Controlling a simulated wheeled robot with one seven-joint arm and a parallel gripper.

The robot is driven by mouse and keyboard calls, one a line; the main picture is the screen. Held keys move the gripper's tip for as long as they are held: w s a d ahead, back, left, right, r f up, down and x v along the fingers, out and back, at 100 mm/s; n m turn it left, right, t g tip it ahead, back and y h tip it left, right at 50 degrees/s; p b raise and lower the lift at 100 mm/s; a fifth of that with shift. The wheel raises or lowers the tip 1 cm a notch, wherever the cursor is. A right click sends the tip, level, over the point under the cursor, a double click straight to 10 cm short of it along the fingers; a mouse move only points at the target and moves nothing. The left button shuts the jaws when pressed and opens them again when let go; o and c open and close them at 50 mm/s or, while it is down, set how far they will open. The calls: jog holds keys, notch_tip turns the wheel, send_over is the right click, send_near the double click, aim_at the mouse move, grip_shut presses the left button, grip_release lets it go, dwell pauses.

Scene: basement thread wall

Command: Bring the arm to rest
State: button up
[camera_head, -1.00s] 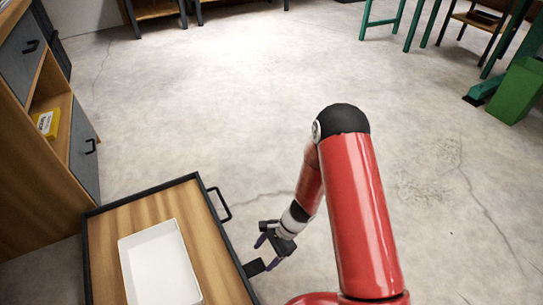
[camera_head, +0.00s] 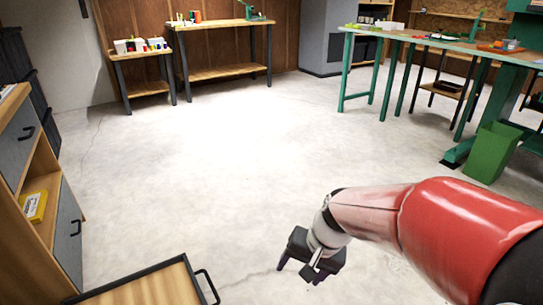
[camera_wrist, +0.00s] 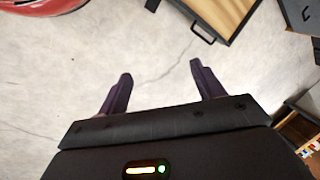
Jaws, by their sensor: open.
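My gripper (camera_head: 298,272) hangs at the end of my red arm at the lower right of the head view, pointing down over bare floor. In the wrist view my gripper (camera_wrist: 160,85) shows two dark purple fingers set wide apart. It is open, with nothing between the fingers but grey concrete.
The wooden drawer (camera_head: 150,288) with a black rim and handle is at the bottom left, left of my gripper; it also shows in the wrist view (camera_wrist: 222,14). A shelf cabinet (camera_head: 40,170) stands at left. Workbenches (camera_head: 225,75) line the back. A green bin (camera_head: 493,152) is at right. Mid-floor is clear.

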jog(key=s+d+r+n+t+h+p, duration=0.2)
jog(key=s+d+r, duration=0.6)
jog(key=r, duration=0.5)
jog(key=shift+s+d+r+n+t+h, duration=0.15)
jog(key=shift+s+d+n+t+h, duration=0.35)
jog(key=shift+s+t, duration=0.7)
jog(key=shift+s, duration=0.1)
jog(key=shift+c, duration=0.5)
